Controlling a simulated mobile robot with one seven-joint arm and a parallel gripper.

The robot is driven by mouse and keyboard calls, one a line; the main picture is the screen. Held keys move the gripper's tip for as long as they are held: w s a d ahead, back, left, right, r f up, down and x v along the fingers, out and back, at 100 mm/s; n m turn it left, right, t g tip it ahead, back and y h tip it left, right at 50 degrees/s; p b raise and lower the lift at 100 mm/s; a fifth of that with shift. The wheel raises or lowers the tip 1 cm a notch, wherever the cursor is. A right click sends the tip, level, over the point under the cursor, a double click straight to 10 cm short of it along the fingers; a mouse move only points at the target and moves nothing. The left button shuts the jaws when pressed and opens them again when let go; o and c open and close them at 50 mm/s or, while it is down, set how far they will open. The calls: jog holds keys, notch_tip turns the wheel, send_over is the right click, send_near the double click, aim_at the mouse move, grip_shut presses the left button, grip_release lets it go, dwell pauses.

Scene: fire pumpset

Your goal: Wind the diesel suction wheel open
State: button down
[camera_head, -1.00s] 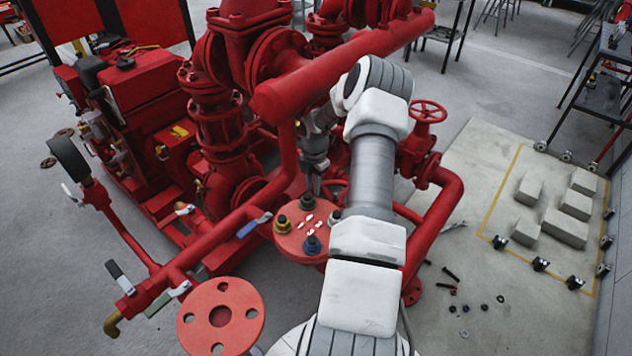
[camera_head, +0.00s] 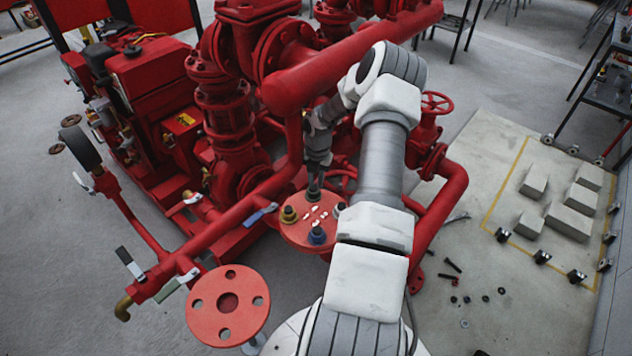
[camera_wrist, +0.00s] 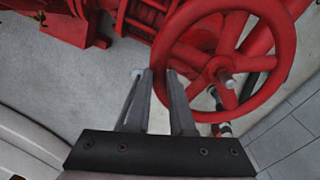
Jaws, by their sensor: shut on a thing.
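The red spoked handwheel (camera_wrist: 287,48) fills the upper right of the wrist view, with its hub and a pale stem end facing the camera. My gripper (camera_wrist: 160,78) is at the left side of its rim, shut on the rim with one finger on each side. There the gripped wheel is mostly hidden by my arm, and the fingertips are hard to make out.
A round flange (camera_head: 308,220) with coloured fittings lies close below my wrist. A larger flange (camera_head: 228,305) is at the front. Loose bolts (camera_head: 450,278) and grey blocks (camera_head: 568,215) lie on the floor at right.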

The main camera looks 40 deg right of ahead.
jog(key=shift+w+a, duration=0.1)
jog(key=shift+a, duration=0.1)
jog(key=c, duration=0.8)
grip_release()
jog(key=shift+d, duration=0.15)
